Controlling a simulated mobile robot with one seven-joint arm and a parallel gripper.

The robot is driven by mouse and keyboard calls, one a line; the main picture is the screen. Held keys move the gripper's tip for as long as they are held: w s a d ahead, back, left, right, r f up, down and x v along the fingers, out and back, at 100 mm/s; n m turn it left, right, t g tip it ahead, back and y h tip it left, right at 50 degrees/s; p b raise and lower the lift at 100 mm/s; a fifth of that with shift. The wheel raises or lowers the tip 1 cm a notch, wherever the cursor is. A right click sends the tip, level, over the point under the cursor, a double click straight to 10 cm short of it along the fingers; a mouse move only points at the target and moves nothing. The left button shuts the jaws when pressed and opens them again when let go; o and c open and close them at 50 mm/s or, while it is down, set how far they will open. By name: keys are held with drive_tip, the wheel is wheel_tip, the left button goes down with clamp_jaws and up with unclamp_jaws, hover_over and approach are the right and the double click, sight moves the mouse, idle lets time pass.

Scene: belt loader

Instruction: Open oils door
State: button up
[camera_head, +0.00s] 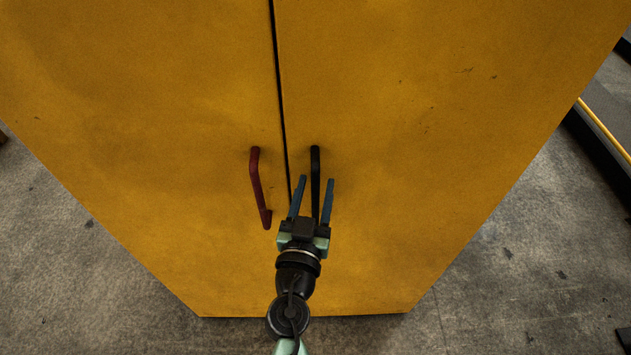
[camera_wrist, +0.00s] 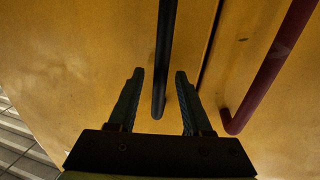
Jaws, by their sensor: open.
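A yellow two-door cabinet (camera_head: 400,100) fills the head view, with a dark vertical seam between its doors. A black bar handle (camera_head: 315,160) is on the door right of the seam. A red bar handle (camera_head: 259,186) is on the door left of it. My gripper (camera_head: 316,181) is open in front of the black handle, one finger on each side. In the wrist view the black handle (camera_wrist: 165,45) runs between the two fingertips, its lower end visible between the fingers with gaps on both sides. The red handle (camera_wrist: 272,72) is right of the gripper there. No label is visible.
Concrete floor (camera_head: 520,270) surrounds the cabinet's lower edge and is mostly clear. A dark structure with a yellow strip (camera_head: 605,130) stands at the right edge of the head view.

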drive_tip(key=shift+w+d, duration=0.1)
drive_tip(key=shift+w, duration=0.15)
clamp_jaws()
idle(1.4)
